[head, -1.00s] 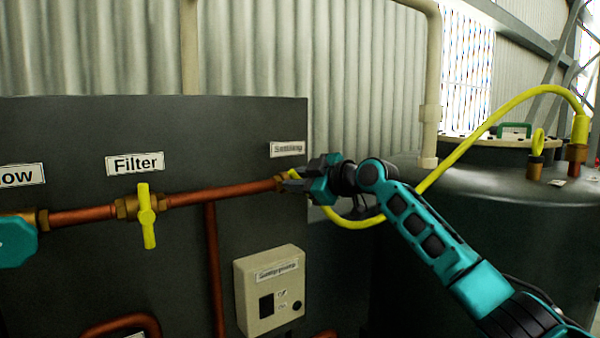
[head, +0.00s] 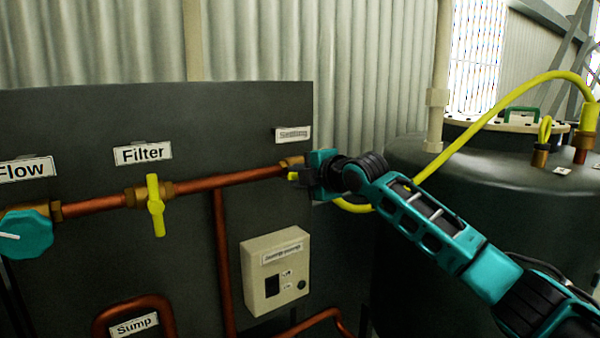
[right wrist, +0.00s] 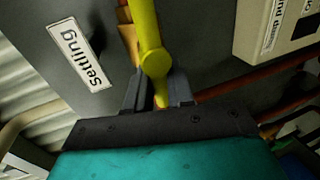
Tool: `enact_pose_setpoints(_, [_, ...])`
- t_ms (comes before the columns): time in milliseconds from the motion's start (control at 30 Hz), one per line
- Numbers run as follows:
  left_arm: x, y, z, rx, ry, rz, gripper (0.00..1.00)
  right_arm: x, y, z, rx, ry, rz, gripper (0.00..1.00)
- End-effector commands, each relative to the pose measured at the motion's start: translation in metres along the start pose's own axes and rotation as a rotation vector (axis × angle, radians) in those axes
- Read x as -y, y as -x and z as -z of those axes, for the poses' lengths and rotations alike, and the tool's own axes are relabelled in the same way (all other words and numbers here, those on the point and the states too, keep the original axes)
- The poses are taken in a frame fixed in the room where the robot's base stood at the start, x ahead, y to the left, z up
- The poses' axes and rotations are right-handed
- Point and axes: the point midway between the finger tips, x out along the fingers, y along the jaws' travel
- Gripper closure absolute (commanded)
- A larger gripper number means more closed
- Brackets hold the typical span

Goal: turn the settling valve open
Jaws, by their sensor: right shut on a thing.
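The settling valve's yellow handle (right wrist: 146,38) shows large in the right wrist view, beside the "Settling" label (right wrist: 80,55). In the head view only a small yellow end of the handle (head: 293,176) shows, below the same label (head: 293,134). My right gripper (head: 299,178) is at the valve at the right end of the copper pipe and hides most of it. In the right wrist view its dark fingers (right wrist: 160,92) are shut on the handle's lower part, one on each side. My left gripper is not in view.
The yellow filter valve (head: 155,205) and teal flow knob (head: 27,233) are further left on the same pipe (head: 228,180). A beige switch box (head: 262,290) is below. A dark tank (head: 480,190) with a yellow hose (head: 480,122) stands at the right.

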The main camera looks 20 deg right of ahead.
Motion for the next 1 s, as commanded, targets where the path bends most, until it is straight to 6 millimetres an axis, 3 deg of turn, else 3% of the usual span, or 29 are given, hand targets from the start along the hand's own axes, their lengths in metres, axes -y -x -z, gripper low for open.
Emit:
enact_pose_setpoints(667, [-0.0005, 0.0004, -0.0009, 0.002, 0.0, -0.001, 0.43, 0.0023, -0.0005, -0.0007, 0.017, 0.06, 0.002, 1.0])
enact_pose_setpoints(700, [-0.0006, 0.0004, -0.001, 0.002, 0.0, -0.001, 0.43, 0.0024, -0.0005, -0.0008, 0.017, 0.06, 0.002, 0.75])
enact_pose_setpoints(867, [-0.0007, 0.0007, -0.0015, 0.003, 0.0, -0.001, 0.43, 0.0022, -0.0005, -0.0006, 0.017, 0.058, 0.002, 0.6])
enact_pose_setpoints(1000, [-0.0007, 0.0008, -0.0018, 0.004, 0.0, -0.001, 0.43, 0.0019, -0.0004, -0.0004, 0.016, 0.057, 0.001, 0.6])
